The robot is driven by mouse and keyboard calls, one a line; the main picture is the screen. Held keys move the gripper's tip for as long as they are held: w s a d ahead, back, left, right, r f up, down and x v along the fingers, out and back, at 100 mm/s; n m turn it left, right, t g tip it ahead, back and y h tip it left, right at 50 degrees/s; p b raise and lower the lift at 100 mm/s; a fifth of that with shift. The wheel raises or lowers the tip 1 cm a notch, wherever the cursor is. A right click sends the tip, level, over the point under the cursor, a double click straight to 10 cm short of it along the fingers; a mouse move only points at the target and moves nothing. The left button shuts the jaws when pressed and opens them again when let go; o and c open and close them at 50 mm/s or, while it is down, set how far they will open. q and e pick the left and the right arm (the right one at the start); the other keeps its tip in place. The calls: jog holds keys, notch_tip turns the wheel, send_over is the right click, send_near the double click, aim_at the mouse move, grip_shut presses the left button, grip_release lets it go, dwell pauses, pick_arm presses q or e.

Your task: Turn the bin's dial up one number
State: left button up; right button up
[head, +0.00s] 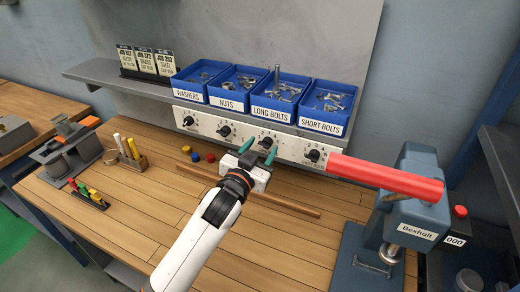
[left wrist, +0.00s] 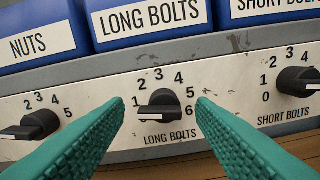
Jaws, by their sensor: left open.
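My left gripper (head: 258,151) is open in front of the panel under the blue bins. In the left wrist view its green fingers (left wrist: 160,106) stand on either side of the long bolts dial (left wrist: 160,107), with visible gaps. That dial is a dark knob with numbers 1 to 6 around it. Its white-tipped end points left, close to the 1. The long bolts bin (head: 275,92) sits above it. In the head view the dial (head: 267,142) is partly crowded by my fingers. My right gripper is not in view.
The nuts dial (head: 225,131) and short bolts dial (head: 313,156) flank it; the washers dial (head: 188,121) is farther left. A thin rod (head: 292,206) lies on the bench. A press with a thick red handle (head: 385,178) stands right. Small coloured pieces (head: 195,157) lie left of my gripper.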

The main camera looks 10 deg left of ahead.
pick_arm(q)
jog(key=c, duration=0.9)
jog(key=shift+c, duration=0.2)
jog(key=shift+r, duration=0.1)
jog(key=m+p, duration=0.2)
jog(key=m, duration=0.1)
jog(key=shift+r+m, duration=0.1)
jog(key=shift+m, duration=0.3)
jog(key=shift+d+m+p, duration=0.1)
jog(key=shift+m+p, duration=0.7)
jog(key=shift+m, duration=1.2)
jog(key=o, duration=0.9)
jog(key=shift+o, duration=0.2)
jog(key=shift+s, duration=0.1)
